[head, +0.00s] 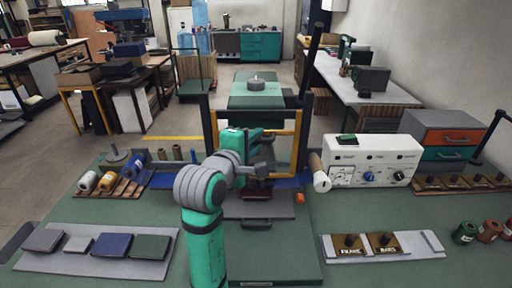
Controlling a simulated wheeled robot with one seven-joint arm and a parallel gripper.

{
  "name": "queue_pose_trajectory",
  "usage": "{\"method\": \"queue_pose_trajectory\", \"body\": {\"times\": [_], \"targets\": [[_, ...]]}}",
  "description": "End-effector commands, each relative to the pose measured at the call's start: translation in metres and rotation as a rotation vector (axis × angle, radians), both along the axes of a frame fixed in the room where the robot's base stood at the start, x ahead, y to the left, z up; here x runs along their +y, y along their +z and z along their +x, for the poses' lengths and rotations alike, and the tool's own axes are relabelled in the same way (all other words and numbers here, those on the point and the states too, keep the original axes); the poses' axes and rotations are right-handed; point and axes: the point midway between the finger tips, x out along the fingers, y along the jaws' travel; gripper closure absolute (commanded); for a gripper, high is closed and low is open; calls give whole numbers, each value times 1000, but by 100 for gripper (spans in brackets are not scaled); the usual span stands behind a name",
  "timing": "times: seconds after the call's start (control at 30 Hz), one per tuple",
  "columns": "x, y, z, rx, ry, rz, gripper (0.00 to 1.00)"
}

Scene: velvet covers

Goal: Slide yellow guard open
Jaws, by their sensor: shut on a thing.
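The yellow guard (298,146) is an upright yellow-orange frame between two dark posts, at the middle of the green bench. Its right side and part of its top edge show; my arm hides much of its left side. My gripper (266,146) is at the guard, in front of its middle, and is shut on it. The fingertips are small and dark here, so the exact spot of the grip is hard to see. Behind and below the guard is a dark reddish block (257,191) on a grey plate (258,209).
A white control box (371,162) with knobs and a white roll (319,174) stand right of the guard. Thread spools (106,181) are at the left. Flat swatches (97,243) lie front left. A tray with labelled blocks (412,243) lies front right.

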Motion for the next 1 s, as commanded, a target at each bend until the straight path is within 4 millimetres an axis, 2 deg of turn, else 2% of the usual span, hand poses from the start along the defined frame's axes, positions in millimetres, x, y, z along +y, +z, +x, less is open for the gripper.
{"method": "queue_pose_trajectory", "body": {"times": [0.3, 0.33, 0.37, 0.77, 1.0], "targets": [[0, 1, 0, -1, 0, 0, 100], [0, 1, 0, -1, 0, 0, 77], [0, 1, 0, -1, 0, 0, 71], [3, 2, -5, -1, 1, -1, 71], [18, 9, -39, -3, 3, -2, 71]]}}
